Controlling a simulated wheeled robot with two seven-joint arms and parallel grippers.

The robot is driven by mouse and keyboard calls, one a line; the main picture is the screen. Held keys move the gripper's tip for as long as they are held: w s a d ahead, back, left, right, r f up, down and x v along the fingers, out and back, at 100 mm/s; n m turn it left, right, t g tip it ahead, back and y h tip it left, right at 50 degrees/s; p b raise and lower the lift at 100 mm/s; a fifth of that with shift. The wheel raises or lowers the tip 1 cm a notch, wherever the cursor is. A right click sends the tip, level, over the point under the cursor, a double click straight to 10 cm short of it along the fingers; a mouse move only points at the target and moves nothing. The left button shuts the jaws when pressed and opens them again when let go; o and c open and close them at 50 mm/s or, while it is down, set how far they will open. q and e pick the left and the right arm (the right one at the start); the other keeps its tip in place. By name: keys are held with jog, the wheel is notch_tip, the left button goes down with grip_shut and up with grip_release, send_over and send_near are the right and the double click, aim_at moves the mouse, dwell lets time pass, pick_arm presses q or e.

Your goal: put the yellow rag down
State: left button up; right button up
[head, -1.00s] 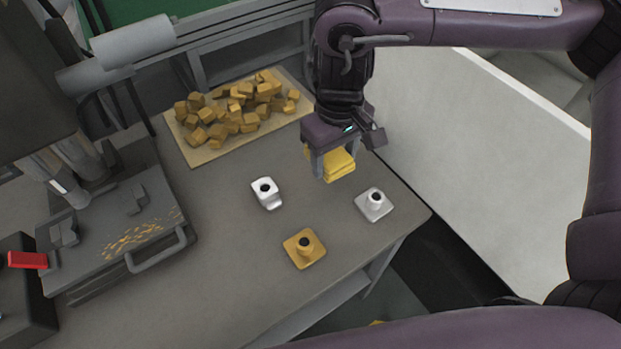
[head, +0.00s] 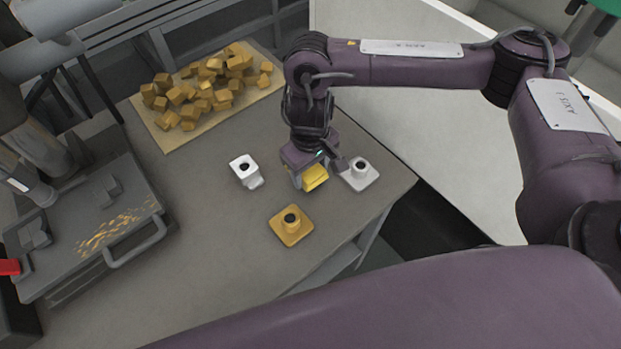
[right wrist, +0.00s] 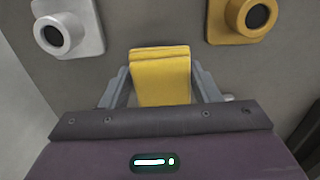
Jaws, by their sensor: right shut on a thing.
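The yellow rag (head: 315,177) is a folded yellow pad. My right gripper (head: 307,183) is shut on it, between the white piece and the grey-white piece on the table. In the right wrist view the rag (right wrist: 160,75) sits between the two fingers of my right gripper (right wrist: 161,85). The frames do not clearly show whether the rag touches the table (head: 220,230). My left gripper is not in view.
A white piece (head: 246,172), a yellow piece (head: 291,226) and a grey-white piece (head: 360,174) stand around the gripper. A board (head: 170,140) with several yellow blocks lies at the back. A grey machine (head: 95,225) stands at left. The table's front middle is clear.

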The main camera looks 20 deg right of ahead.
aim_at(311, 180)
jog(key=shift+f+b, duration=0.5)
jog(key=shift+f, duration=1.4)
jog(key=shift+f, duration=0.2)
